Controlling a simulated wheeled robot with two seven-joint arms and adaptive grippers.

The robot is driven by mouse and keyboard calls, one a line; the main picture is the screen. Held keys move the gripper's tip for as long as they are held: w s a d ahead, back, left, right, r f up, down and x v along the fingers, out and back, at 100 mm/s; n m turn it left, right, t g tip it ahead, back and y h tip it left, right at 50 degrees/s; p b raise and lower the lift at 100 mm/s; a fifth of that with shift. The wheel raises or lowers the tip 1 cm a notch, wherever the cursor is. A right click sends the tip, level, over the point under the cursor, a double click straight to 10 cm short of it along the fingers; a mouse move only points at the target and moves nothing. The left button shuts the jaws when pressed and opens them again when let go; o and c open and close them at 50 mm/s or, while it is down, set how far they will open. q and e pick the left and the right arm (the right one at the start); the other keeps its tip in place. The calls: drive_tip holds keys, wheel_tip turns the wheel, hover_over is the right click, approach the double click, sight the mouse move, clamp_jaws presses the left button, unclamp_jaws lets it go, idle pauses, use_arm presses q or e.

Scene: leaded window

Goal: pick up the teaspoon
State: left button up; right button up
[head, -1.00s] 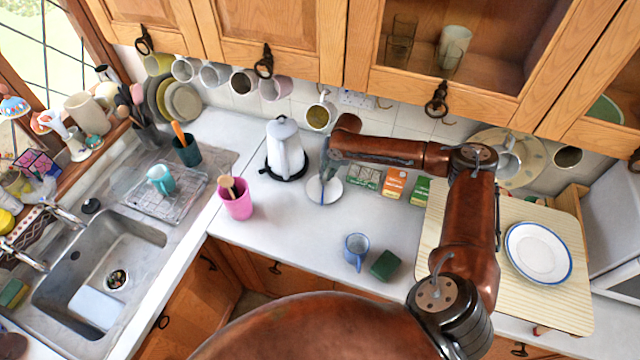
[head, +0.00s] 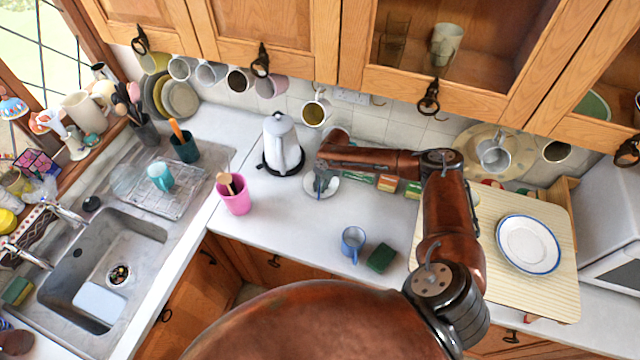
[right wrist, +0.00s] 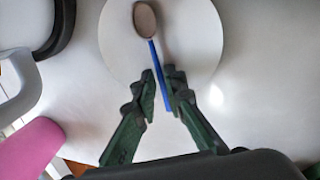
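The teaspoon (right wrist: 145,20), with a brown oval bowl and a blue handle, lies on a round white saucer (right wrist: 205,45) in the right wrist view. My right gripper (right wrist: 159,73) is over the near part of the saucer. Its two dark green fingers are apart, one on each side of the blue handle; I cannot see them pressing on it. In the head view my right gripper (head: 319,188) hangs over the saucer (head: 331,187) and hides most of the teaspoon. My left gripper is not in view.
A white kettle (head: 282,147) stands close to the left of the saucer, and a pink cup (head: 236,203) stands farther left. Small boxes (head: 387,183) are to the right. A blue mug (head: 353,240) and green sponge (head: 381,258) are nearer. Counter between them is clear.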

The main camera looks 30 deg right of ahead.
drive_tip(key=shift+c, duration=0.3)
clamp_jaws()
drive_tip(key=shift+r, duration=0.1)
